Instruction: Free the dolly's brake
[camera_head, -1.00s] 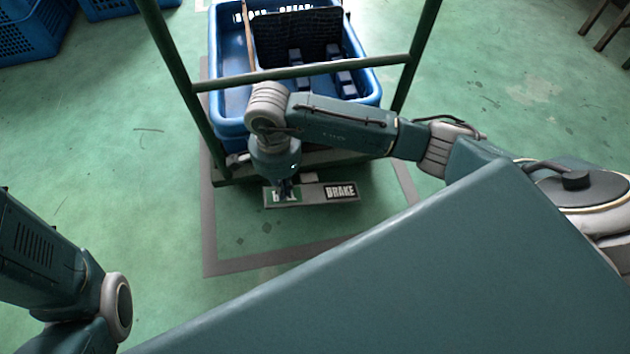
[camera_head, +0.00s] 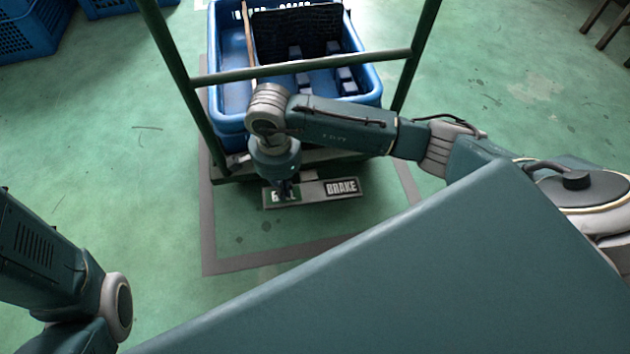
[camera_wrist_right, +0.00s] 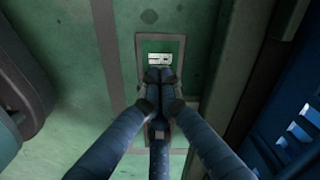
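The dolly's pedal plate (camera_head: 313,193) sits low at the near edge of the dolly (camera_head: 320,158). Its right half is grey with a dark BRAKE label; its left half is green, its lettering partly covered by my gripper. My right gripper (camera_head: 284,190) points down onto the green half. In the right wrist view the fingers (camera_wrist_right: 158,76) are together, tips at the green plate (camera_wrist_right: 174,47) beside its white lettering; they hold nothing visible and appear to touch the plate. My left arm shows at lower left, but its gripper is out of view.
A blue crate (camera_head: 229,125) with a dark panel (camera_head: 297,33) and several small blue blocks stands on the dolly. More blue crates (camera_head: 30,30) are at upper left.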

